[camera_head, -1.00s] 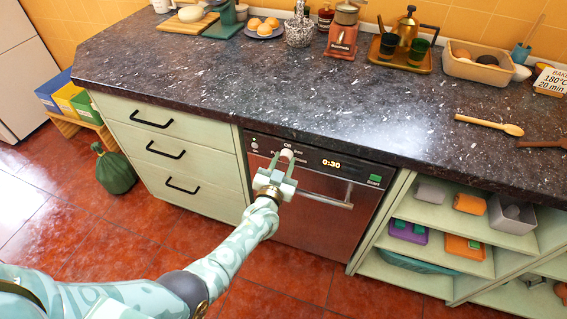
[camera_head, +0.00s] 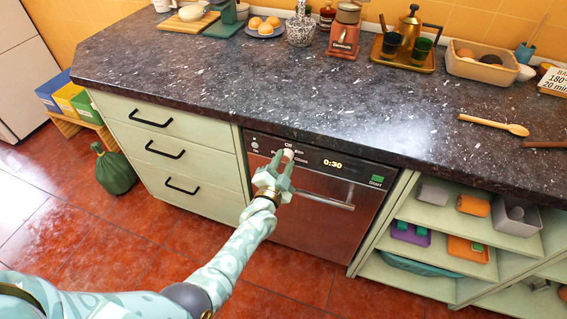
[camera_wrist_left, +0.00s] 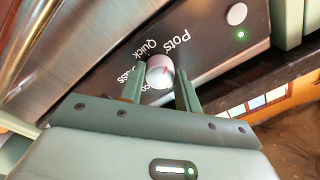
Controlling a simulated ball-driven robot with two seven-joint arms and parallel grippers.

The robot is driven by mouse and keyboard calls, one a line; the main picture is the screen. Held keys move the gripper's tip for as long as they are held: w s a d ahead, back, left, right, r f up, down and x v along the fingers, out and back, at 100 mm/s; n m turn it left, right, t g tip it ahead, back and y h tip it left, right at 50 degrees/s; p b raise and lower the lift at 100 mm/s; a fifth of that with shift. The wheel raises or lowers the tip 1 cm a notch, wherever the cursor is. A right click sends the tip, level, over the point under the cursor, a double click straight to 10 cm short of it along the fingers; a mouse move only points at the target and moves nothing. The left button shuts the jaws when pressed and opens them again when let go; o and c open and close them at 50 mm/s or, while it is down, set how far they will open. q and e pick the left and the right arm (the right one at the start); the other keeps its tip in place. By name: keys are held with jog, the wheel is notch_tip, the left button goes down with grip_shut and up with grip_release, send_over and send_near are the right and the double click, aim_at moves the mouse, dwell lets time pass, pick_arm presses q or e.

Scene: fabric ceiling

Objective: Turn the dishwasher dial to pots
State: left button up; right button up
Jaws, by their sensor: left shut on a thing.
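The dishwasher (camera_head: 312,214) has a dark front panel with a small round white dial (camera_head: 289,153). The dial also shows in the left wrist view (camera_wrist_left: 160,71), with a small red mark on its face. The words "Pots" and "Quick" are printed beside it, with other labels partly hidden. My left gripper (camera_head: 284,160) is at the dial, its fingers on either side and shut on it; the fingers also show in the left wrist view (camera_wrist_left: 160,84). The display (camera_head: 332,163) reads 0:30. My right gripper is not in view.
The dark countertop (camera_head: 250,85) overhangs just above the panel. A metal door handle (camera_head: 327,200) runs below the dial. A green Start button (camera_head: 377,179) is at the panel's right. Drawers (camera_head: 165,150) stand at left, open shelves (camera_head: 465,220) at right.

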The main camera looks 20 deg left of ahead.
pick_arm(q)
jog(key=shift+f, duration=0.15)
jog(key=o, duration=1)
jog(key=shift+s, duration=0.1)
